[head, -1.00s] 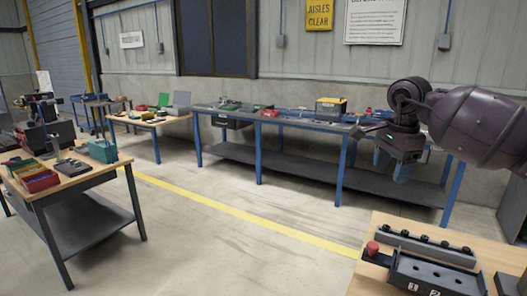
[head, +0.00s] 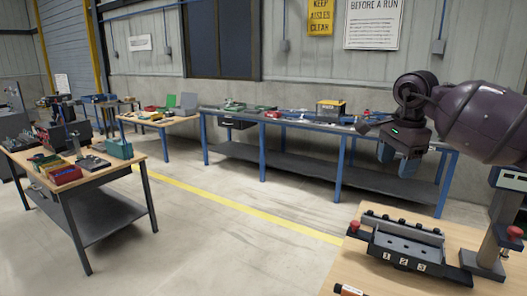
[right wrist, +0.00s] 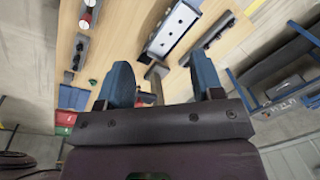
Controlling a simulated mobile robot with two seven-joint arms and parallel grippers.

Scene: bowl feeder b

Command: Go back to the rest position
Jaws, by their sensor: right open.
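My right gripper (head: 400,164) hangs at the right of the head view, with its blue fingers pointing down. It is raised in front of the long workbench and is clear of the near table. In the right wrist view its two blue fingers (right wrist: 163,82) stand apart with nothing between them. A wooden table with fixtures shows beyond the fingertips there. My left gripper is in neither view.
The near wooden table (head: 335,270) at lower right carries a numbered black fixture (head: 400,250), a dark rail and a grey press-like stand (head: 492,245). A long blue-legged workbench (head: 290,122) runs along the wall. A bin table (head: 115,180) stands left. The floor between is open.

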